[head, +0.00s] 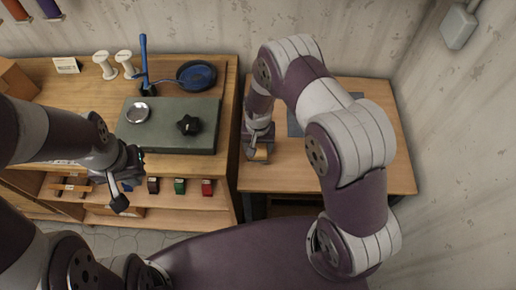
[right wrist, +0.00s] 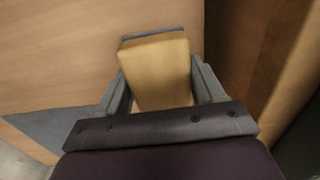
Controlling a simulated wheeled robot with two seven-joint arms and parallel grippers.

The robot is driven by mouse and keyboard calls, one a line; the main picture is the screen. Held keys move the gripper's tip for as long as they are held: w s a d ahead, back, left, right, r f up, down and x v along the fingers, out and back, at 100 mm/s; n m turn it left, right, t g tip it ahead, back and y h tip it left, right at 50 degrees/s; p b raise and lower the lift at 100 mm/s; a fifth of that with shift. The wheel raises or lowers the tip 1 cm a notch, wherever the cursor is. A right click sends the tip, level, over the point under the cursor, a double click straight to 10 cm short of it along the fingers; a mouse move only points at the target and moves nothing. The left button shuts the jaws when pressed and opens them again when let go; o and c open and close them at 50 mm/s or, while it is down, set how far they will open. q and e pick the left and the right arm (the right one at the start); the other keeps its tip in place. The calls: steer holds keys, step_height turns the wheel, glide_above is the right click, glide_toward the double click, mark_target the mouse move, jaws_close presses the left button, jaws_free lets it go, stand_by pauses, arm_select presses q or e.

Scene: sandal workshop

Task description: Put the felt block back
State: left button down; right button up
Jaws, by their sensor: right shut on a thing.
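The felt block (right wrist: 155,72) is a pale wooden block with a dark grey layer along its far edge. My right gripper (right wrist: 160,88) is shut on it, a finger on each side. In the head view the block (head: 261,154) shows small under my right gripper (head: 258,146), over the left part of the right-hand table (head: 340,170). I cannot tell whether it touches the tabletop. My left gripper (head: 122,188) hangs in front of the left bench's shelf; its fingers are too dark and small to read.
A blue-grey mat (head: 294,121) lies on the right table, partly hidden by my right arm. The left bench holds a grey-green slab (head: 168,144) with a round metal dish (head: 138,113) and black knob (head: 188,125), a blue pan (head: 196,75) and white spools (head: 104,64). A narrow gap separates both tables.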

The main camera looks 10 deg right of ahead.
mark_target(258, 151)
step_height(258, 151, down, 3)
steer(key=shift+s+r, duration=0.15)
steer(key=shift+f, duration=0.35)
steer(key=o, duration=1)
